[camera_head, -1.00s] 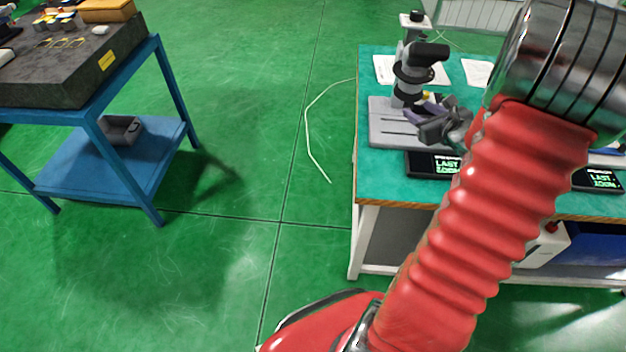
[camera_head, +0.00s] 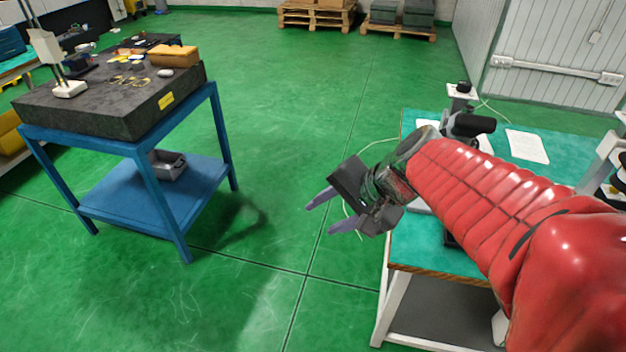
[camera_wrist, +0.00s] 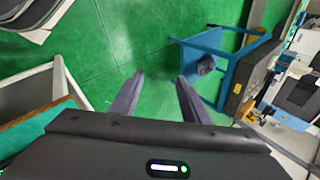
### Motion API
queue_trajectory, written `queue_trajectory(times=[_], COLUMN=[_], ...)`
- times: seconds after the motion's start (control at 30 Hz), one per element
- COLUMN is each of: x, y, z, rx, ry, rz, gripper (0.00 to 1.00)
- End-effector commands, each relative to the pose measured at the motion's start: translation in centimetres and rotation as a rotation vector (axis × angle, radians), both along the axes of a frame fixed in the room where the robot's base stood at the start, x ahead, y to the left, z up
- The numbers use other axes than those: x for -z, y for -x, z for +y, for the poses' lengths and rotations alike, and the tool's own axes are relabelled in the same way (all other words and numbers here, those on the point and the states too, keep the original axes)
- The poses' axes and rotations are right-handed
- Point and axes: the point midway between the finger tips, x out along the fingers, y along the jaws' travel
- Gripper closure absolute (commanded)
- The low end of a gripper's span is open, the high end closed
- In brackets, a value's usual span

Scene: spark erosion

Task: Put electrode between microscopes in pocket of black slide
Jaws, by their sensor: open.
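My gripper (camera_head: 320,218) is open and empty, pointing left over the green floor beside the teal bench (camera_head: 430,255). Its two purple fingers also show apart in the wrist view (camera_wrist: 160,76), with only floor between the tips. A dark microscope (camera_head: 472,124) stands on the bench, partly behind my red arm. Part of a second stand, perhaps another microscope (camera_head: 618,165), shows at the right edge. I cannot make out the electrode or the black slide; my arm hides much of the bench.
A blue stand (camera_head: 150,205) carries a dark granite plate (camera_head: 110,112) with small parts and a tan box (camera_head: 172,56). A grey bin (camera_head: 167,164) sits on its lower shelf. Pallets (camera_head: 318,17) stand at the back. The floor between stand and bench is clear except for a pale cable.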

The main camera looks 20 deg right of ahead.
Motion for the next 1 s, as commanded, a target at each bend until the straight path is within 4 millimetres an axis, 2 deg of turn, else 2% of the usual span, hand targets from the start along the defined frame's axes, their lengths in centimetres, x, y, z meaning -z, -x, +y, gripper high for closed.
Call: queue_trajectory(times=[0.03, 0.17, 0.3, 0.43, 0.63, 1.0], x=[-0.3, -0.5, -0.9, -1.5, -2.2, -2.3], y=[1.2, 4.0, 6.7, 8.5, 9.7, 9.7], z=[0.8, 1.7, 1.7, 1.2, 0.4, 0.2], rx=[-0.072, -0.248, -0.425, -0.564, -0.667, -0.674], ry=[0.066, 0.244, 0.443, 0.617, 0.766, 0.777], rz=[-0.012, -0.037, -0.073, -0.112, -0.144, -0.144], gripper=[0.58, 0.58, 0.58, 0.58, 0.58, 0.58])
